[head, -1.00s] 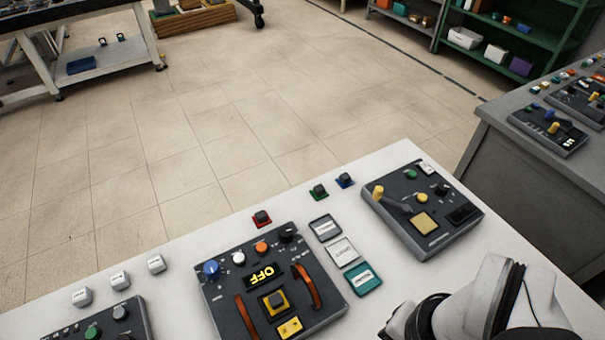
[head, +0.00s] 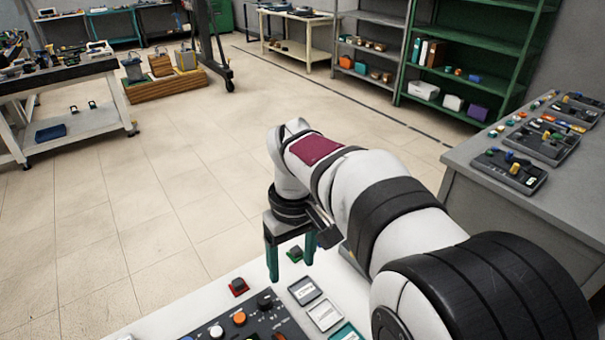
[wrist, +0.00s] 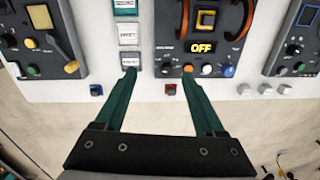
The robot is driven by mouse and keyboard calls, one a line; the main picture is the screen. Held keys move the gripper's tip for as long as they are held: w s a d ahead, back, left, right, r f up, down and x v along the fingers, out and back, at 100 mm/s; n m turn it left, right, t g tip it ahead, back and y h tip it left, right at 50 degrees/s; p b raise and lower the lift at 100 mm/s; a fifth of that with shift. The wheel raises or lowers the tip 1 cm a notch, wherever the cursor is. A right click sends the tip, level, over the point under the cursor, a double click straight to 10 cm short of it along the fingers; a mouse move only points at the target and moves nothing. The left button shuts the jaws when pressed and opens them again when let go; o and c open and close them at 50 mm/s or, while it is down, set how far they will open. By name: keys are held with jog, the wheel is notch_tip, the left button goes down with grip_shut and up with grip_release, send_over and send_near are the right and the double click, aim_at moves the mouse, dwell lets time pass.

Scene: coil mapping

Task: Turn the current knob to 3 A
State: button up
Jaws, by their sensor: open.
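The dark control panel (wrist: 213,25) carries an OFF display (wrist: 201,47) and a row of knobs. The row has a black knob (wrist: 167,66), an orange knob (wrist: 188,68), a white knob (wrist: 207,69) and a blue knob (wrist: 228,71). In the head view the black knob (head: 264,301) and orange knob (head: 239,319) show at the bottom edge. I cannot read which is the current knob. My gripper (wrist: 158,74) is open and empty, with teal fingers pointing down at the panel's edge side. In the head view my gripper (head: 291,265) hangs over the white table's far edge.
Label tiles (wrist: 129,33) lie beside the panel. A grey bench (head: 535,215) stands right.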

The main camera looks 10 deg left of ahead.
aim_at(264, 299)
jog(key=w+a+f+n, duration=0.4)
jog(key=a, duration=0.4)
jog(key=f, duration=1.5)
jog(key=shift+s+d+f, duration=0.15)
jog(key=shift+s+d, duration=0.05)
jog(key=shift+s, duration=0.05)
grip_shut()
